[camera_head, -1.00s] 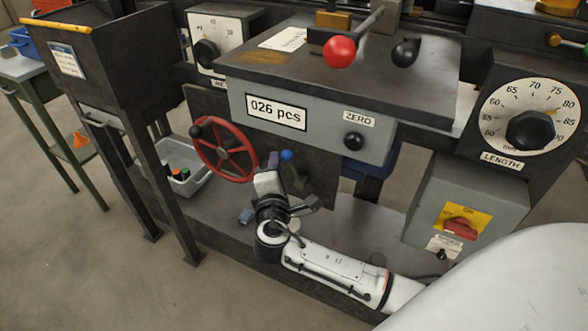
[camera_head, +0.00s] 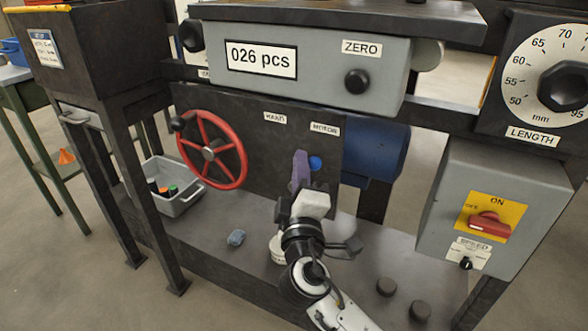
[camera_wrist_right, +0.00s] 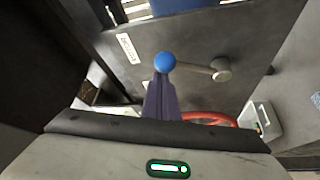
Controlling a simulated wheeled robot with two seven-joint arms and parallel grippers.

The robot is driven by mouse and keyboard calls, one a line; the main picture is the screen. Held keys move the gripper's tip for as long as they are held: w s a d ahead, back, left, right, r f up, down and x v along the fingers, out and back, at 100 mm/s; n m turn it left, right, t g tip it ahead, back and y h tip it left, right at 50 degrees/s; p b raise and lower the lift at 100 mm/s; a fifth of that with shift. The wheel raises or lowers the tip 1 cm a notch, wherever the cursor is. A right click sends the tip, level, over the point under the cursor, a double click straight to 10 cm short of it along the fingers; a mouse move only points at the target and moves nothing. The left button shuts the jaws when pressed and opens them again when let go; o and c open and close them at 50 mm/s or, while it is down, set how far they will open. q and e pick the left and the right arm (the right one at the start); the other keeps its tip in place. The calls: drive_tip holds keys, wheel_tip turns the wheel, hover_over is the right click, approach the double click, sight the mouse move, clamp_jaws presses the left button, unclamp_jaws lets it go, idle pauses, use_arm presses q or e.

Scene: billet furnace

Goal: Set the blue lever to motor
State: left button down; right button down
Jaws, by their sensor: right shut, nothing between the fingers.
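The blue lever's round blue knob (camera_head: 315,163) shows below the MOTOR label (camera_head: 325,129) on the dark panel, to the right of the HAND label (camera_head: 275,117). In the right wrist view the knob (camera_wrist_right: 165,62) sits on a grey rod that runs rightward to its pivot (camera_wrist_right: 221,69). My right gripper (camera_head: 300,158) has purple fingers, shut and empty, just left of the knob in the head view. In the wrist view the fingertips (camera_wrist_right: 162,80) overlap the knob's lower edge; I cannot tell whether they touch. My left gripper is not in view.
A red handwheel (camera_head: 212,150) stands left of the lever. A blue housing (camera_head: 375,145) is close on the right, with the grey counter box (camera_head: 310,65) above.

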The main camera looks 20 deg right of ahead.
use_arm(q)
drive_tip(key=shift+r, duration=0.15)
use_arm(e)
drive_tip(key=shift+s+d+f, duration=0.2)
drive_tip(key=shift+s+d, duration=0.1)
drive_tip(key=shift+d, duration=0.05)
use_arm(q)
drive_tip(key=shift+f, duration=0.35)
use_arm(e)
drive_tip(key=v, duration=0.7)
drive_tip(key=shift+s+a, duration=0.2)
drive_tip(key=shift+a, duration=0.15)
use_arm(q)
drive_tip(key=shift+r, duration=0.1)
use_arm(e)
drive_tip(key=shift+r, duration=0.1)
